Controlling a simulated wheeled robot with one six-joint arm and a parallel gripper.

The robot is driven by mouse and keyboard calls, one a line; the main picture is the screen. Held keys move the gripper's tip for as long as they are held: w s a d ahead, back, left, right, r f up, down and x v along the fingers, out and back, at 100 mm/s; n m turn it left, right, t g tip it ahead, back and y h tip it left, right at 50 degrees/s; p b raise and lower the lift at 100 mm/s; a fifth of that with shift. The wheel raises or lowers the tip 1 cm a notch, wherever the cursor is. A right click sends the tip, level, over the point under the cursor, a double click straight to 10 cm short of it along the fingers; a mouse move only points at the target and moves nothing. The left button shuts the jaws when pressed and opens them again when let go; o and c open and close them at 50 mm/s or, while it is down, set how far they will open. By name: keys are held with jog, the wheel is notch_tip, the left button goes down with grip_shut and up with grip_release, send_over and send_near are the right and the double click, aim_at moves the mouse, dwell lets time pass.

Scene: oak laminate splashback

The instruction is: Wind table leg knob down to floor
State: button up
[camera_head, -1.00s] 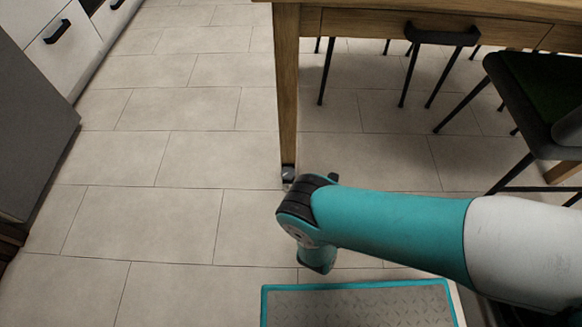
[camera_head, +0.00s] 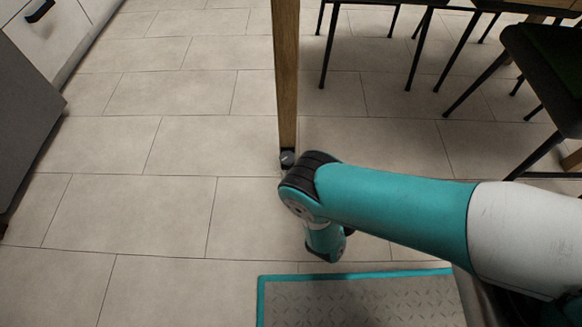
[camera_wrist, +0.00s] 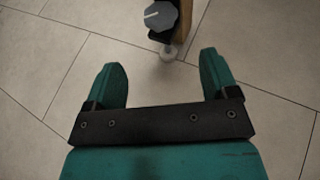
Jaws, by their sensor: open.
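The wooden table leg (camera_head: 286,75) stands upright on the tiles in the head view, with a dark knob (camera_head: 287,158) near its foot. In the wrist view the knob (camera_wrist: 160,15) is grey and faceted with a pale line on its face. Below it a whitish foot (camera_wrist: 168,52) on a stem sits at the bottom of the leg (camera_wrist: 184,20). I cannot tell whether the foot touches the floor. My gripper (camera_wrist: 162,78) is open and empty, its teal fingers apart and pointing towards the leg. The knob lies beyond the fingertips. The arm hides the gripper in the head view.
Black-legged chairs (camera_head: 545,75) stand at the right under and beside the table. A grey appliance (camera_head: 25,110) and white cabinets (camera_head: 25,35) line the left side. The tiled floor (camera_head: 150,210) left of the leg is clear.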

aim_at(289, 159)
jog(key=b+x, duration=0.2)
jog(key=b, duration=0.2)
jog(key=b+x, duration=0.1)
jog(key=b, duration=0.3)
jog(key=b+x, duration=0.2)
jog(key=b, duration=0.2)
jog(key=shift+w+f, duration=0.15)
jog(key=shift+f, duration=0.25)
jog(key=x, duration=0.1)
jog(key=b+x, duration=0.1)
jog(key=x, duration=0.1)
jog(key=shift+a+r, duration=0.1)
jog(key=shift+r, duration=0.2)
jog(key=shift+w+a+f+b, duration=0.2)
jog(key=shift+w+f+b, duration=0.1)
jog(key=shift+w+b, duration=0.25)
jog(key=shift+w+a+f, duration=0.15)
jog(key=shift+w+a, duration=0.2)
jog(key=shift+w, duration=0.2)
jog(key=c, duration=0.9)
